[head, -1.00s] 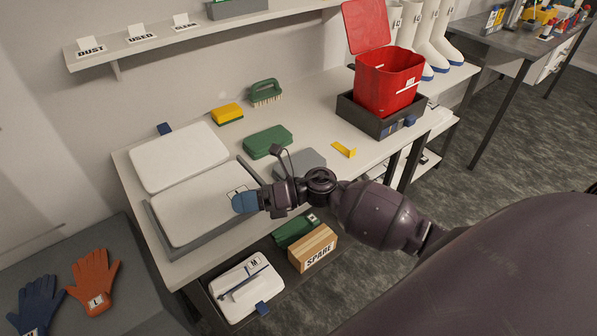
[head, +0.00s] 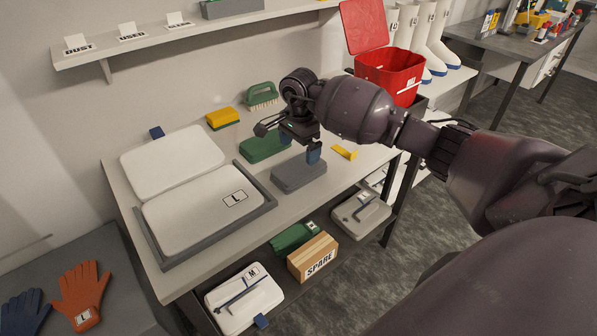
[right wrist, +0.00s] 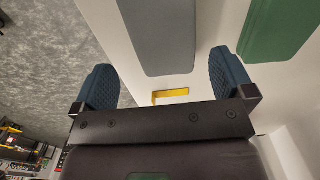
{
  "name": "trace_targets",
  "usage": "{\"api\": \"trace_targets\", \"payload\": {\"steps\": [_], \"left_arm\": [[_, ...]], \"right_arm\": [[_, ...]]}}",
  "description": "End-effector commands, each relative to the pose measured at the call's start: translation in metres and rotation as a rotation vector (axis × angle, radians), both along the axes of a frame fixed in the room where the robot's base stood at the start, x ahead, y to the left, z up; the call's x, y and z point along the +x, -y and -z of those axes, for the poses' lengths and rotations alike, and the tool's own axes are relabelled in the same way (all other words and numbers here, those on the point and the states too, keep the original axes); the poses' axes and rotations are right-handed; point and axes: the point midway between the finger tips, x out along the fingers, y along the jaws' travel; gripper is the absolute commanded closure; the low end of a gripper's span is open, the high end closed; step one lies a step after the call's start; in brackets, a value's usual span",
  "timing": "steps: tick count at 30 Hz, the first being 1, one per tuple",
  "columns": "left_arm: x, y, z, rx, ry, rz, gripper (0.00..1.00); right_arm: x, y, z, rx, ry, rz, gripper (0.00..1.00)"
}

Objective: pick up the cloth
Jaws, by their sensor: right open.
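A flat grey folded pad (head: 298,172), possibly the cloth, lies on the bench; it also shows in the right wrist view (right wrist: 157,38). A similar green pad (head: 262,147) lies just behind it and shows at the upper right of the right wrist view (right wrist: 275,30). I cannot tell for sure which is the cloth. My right gripper (head: 300,147) is above the grey and green pads, open and empty. Its two blue fingers (right wrist: 165,85) stand wide apart, with the grey pad beyond them. My left gripper is not in view.
A white pad labelled L (head: 195,215) sits in a grey tray, left of the grey pad. A yellow bracket (head: 344,152), a red bin (head: 390,75), a yellow sponge (head: 222,118) and a green brush (head: 262,94) stand around. A lower shelf holds a SPARE box (head: 313,258).

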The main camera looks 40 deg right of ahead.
Motion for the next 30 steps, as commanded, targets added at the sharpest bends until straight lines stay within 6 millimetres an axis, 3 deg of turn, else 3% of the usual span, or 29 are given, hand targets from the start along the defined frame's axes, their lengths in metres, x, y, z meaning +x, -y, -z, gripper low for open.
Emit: {"api": "trace_targets", "payload": {"steps": [3,11,19,30], "left_arm": [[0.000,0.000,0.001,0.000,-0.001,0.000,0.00],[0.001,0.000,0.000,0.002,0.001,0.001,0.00],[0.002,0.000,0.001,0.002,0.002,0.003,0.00],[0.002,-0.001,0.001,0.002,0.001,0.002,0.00]], "right_arm": [[0.000,0.000,0.016,0.004,0.000,0.001,0.00],[0.000,-0.001,0.032,0.005,-0.001,0.003,0.00],[0.002,0.000,0.068,0.006,-0.001,0.003,0.00],[0.003,0.001,0.076,0.003,0.002,0.001,0.00]]}}
